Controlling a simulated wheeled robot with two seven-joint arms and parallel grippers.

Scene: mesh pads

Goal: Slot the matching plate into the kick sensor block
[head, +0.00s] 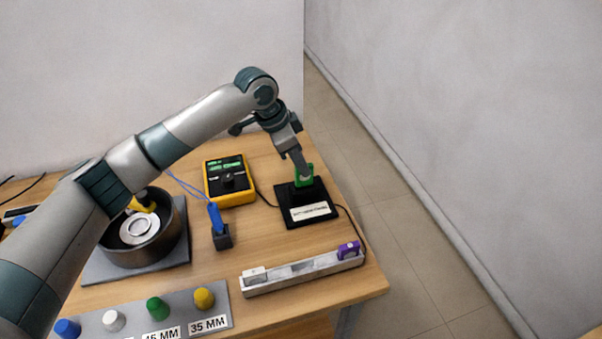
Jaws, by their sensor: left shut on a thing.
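My left gripper (301,168) reaches down from above at the back right of the table. It is shut on a green plate (308,182), which stands upright at a black block (290,213) with a white label. The label is too small to read surely. The gripper hides part of the plate, and I cannot tell how deep the plate sits in the block. A small dark block (222,241) with a blue piece (215,216) standing in it is to the left. My right gripper is not in view.
A yellow meter (247,198) stands behind. A grey rail (300,277) with a purple piece (349,249) lies in front. A round dark pan (146,254) is at left. A grey board (185,325) with coloured knobs is at the front. The table's right edge is close to the block.

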